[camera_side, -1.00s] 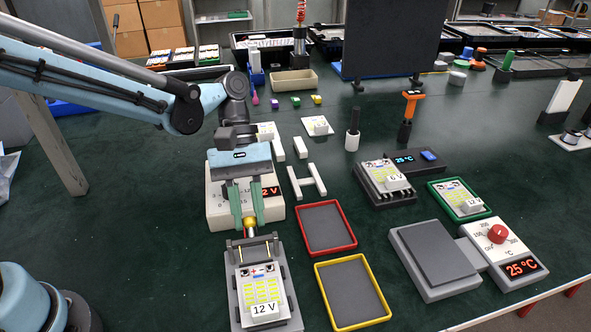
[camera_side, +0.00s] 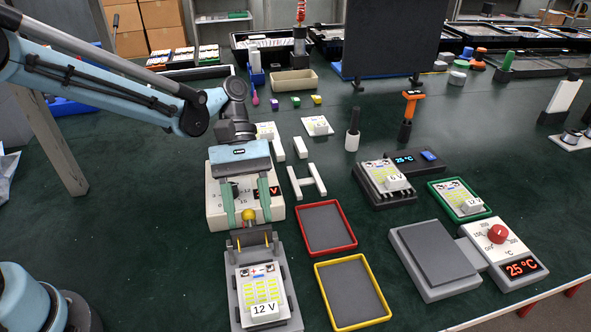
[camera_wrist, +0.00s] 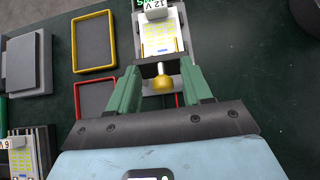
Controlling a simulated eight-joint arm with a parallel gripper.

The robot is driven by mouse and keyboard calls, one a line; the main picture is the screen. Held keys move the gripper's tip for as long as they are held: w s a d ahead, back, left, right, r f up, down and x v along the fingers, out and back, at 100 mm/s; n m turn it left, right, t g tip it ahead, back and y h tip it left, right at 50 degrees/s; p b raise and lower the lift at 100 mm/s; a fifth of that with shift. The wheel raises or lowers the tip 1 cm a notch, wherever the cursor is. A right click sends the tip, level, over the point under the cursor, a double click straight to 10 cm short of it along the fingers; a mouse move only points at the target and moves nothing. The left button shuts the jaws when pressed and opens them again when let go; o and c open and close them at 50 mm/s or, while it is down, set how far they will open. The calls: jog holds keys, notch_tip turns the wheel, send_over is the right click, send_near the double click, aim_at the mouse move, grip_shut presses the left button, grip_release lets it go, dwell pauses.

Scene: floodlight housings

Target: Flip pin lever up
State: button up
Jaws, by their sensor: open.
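The pin lever (camera_side: 251,240) is a dark bar with thin brass pins and a yellow ball knob (camera_side: 249,215). It sits at the back end of a grey test fixture (camera_side: 236,309) holding a floodlight board labelled 12 V (camera_side: 265,309). In the wrist view the knob (camera_wrist: 163,83) points toward my gripper, and the lever bar (camera_wrist: 150,68) crosses the fixture's near end. My gripper (camera_side: 249,210) is open, its green fingers on either side of the knob with gaps showing. The wrist view shows these fingers (camera_wrist: 160,80) too.
A white power box (camera_side: 216,212) with a red display stands under and behind my gripper. Red (camera_side: 352,246) and yellow (camera_side: 386,312) trays lie to the fixture's right. A hotplate (camera_side: 462,287) and temperature dial (camera_side: 497,234) stand farther right. The table left of the fixture is clear.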

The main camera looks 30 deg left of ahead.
jog(key=shift+r, duration=0.1)
jog(key=shift+r, duration=0.3)
jog(key=r, duration=0.3)
jog(key=shift+s+d+r, duration=0.2)
jog(key=shift+s+r, duration=0.1)
jog(key=shift+r, duration=0.05)
jog(key=s+d+r, duration=0.6)
jog(key=s, duration=0.3)
jog(key=shift+r, duration=0.25)
jog(key=m+t+y, duration=0.2)
jog(key=m+t, duration=0.1)
jog(key=t, duration=0.4)
send_near(248, 214)
jog(key=s+f, duration=0.2)
jog(key=s, duration=0.2)
jog(key=w+a+f+m+t+y, duration=0.1)
jog(key=a+m+t+y, duration=0.3)
jog(key=a, duration=0.7)
jog(key=shift+w+a+f+m+t, duration=0.2)
jog(key=shift+w+a+m+t, duration=0.15)
jog(key=shift+m+t, duration=0.75)
